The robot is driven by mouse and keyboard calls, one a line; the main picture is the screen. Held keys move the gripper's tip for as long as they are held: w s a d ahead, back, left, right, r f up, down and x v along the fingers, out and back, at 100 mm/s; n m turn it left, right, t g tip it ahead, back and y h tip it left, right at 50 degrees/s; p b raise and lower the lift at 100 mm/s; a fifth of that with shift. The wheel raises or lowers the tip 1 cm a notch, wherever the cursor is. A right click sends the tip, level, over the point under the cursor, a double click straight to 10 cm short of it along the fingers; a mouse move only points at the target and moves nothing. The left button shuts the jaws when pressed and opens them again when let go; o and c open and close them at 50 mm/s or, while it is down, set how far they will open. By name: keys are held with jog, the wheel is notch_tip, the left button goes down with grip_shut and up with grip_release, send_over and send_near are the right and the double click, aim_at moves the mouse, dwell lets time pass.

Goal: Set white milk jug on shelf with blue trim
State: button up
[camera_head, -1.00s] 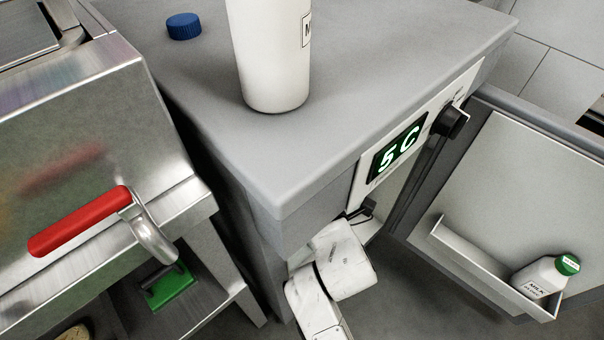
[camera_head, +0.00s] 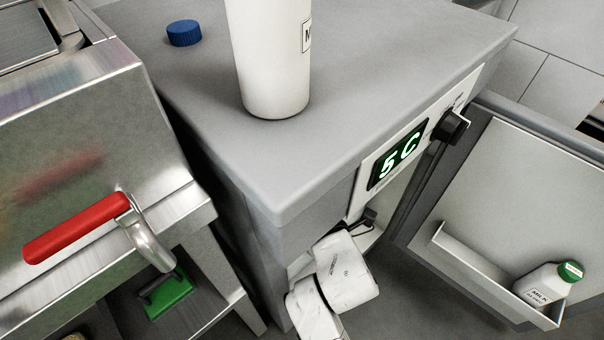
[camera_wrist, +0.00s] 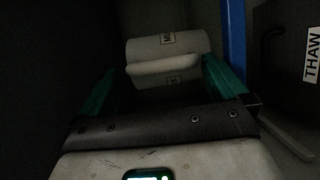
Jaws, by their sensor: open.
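In the wrist view a white jug-like container (camera_wrist: 178,46) with a dark-lettered label lies across the view, in front of and partly between my fingers. A paler bar, perhaps its handle or an edge, runs below the label. My gripper (camera_wrist: 163,76) is open, with a teal finger on either side; I cannot tell if either touches it. A blue upright strip (camera_wrist: 233,45) stands just right of the right finger. The shelf surface is too dark to make out. In the head view my gripper is hidden inside the cabinet.
A tall white container (camera_head: 270,60) and a blue cap (camera_head: 184,33) stand on the grey cabinet top (camera_head: 400,60). The open door (camera_head: 500,190) at right holds a small green-capped milk bottle (camera_head: 545,284). A red-handled steel unit (camera_head: 78,228) stands left. A THAW label (camera_wrist: 312,52) shows at right.

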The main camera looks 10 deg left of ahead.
jog(key=p+v, duration=0.1)
jog(key=v, duration=1)
jog(key=shift+s+p, duration=0.25)
jog(key=shift+p, duration=0.1)
jog(key=shift+d, duration=0.1)
jog(key=s+d+f+m+g+h, duration=0.1)
jog(key=d+f+m+g+h, duration=0.2)
jog(key=d, duration=0.4)
jog(key=d+f+m+h, duration=0.3)
jog(key=d+f+m, duration=0.1)
jog(key=d+m, duration=0.2)
jog(key=s+d+f+m+g+h, duration=0.1)
jog(key=d+f+m+g+h, duration=0.2)
jog(key=d, duration=0.4)
jog(key=s+d+f+m+g, duration=0.2)
jog(key=s+m+g, duration=0.1)
jog(key=s, duration=0.3)
jog(key=s+d+f+m+g, duration=0.2)
jog(key=s+d+m+g, duration=0.1)
jog(key=s+m, duration=0.2)
jog(key=s+d+f+m+g, duration=0.2)
jog(key=s+d+f+m, duration=0.1)
jog(key=s, duration=0.5)
jog(key=shift+m+g, duration=0.4)
jog(key=shift+m, duration=0.2)
